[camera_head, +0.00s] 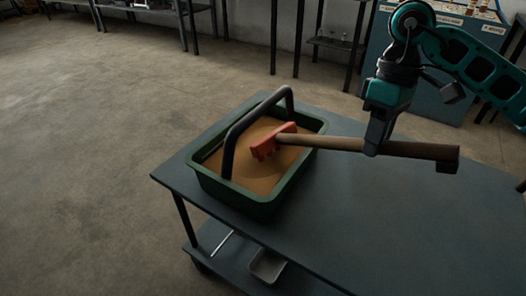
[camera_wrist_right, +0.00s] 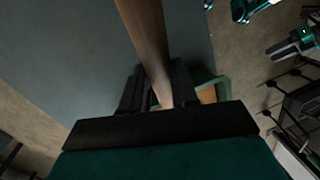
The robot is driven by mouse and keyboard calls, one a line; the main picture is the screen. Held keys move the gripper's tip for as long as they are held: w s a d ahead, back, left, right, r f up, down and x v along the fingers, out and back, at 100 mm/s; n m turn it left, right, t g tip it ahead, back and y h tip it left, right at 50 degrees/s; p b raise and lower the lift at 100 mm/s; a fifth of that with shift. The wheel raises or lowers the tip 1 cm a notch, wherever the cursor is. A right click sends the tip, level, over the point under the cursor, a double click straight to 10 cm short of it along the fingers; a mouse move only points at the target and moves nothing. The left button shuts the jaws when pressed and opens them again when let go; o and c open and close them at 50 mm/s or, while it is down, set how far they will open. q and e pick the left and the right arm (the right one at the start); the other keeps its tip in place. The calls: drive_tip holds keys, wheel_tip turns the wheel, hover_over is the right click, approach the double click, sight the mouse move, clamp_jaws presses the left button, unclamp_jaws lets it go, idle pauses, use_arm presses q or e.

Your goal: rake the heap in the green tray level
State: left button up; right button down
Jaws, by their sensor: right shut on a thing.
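The green tray (camera_head: 262,205) stands on the grey table and holds a heap of tan, sand-like material (camera_head: 232,171). A black handle (camera_head: 229,150) arches over it. A rake with a red toothed head (camera_head: 272,141) and a brown wooden handle (camera_head: 335,143) reaches in over the tray's right rim. Its head is at the tan surface; I cannot tell how deep the teeth sit. My right gripper (camera_head: 374,146) is shut on the rake handle, right of the tray. In the right wrist view the wooden handle (camera_wrist_right: 147,35) runs between the fingers (camera_wrist_right: 157,92). My left gripper is not in the head view.
The grey table (camera_head: 400,225) is clear to the right of the tray. A lower shelf holds a small metal pan (camera_head: 268,266) and a thin light rod (camera_head: 223,243). A blue cabinet (camera_head: 440,98) and dark racks stand behind. Open floor lies to the left.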

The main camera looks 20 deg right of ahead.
sight(348, 141)
drive_tip(key=shift+w+a+p, duration=0.3)
drive_tip(key=shift+w+a, duration=0.5)
drive_tip(key=shift+w, duration=0.2)
drive_tip(key=shift+w+a+p, duration=0.25)
drive_tip(key=shift+w+a, duration=0.55)
drive_tip(key=shift+w, duration=0.2)
drive_tip(key=shift+w+a, duration=0.8)
drive_tip(key=shift+w, duration=0.2)
drive_tip(key=shift+w+a, duration=0.75)
drive_tip(key=shift+w, duration=0.2)
drive_tip(key=shift+s+d, duration=0.2)
drive_tip(key=shift+s+d+b, duration=0.4)
drive_tip(key=shift+s+d, duration=0.35)
drive_tip(key=shift+s, duration=0.2)
drive_tip(key=shift+s+d+b, duration=0.35)
drive_tip(key=shift+s+d, duration=0.35)
drive_tip(key=shift+s, duration=0.2)
drive_tip(key=shift+s+d+b, duration=0.5)
drive_tip(key=shift+s+d, duration=0.25)
drive_tip(key=shift+s, duration=0.2)
drive_tip(key=shift+s+d+b, duration=0.5)
drive_tip(key=shift+s+d, duration=0.25)
drive_tip(key=shift+s, duration=0.2)
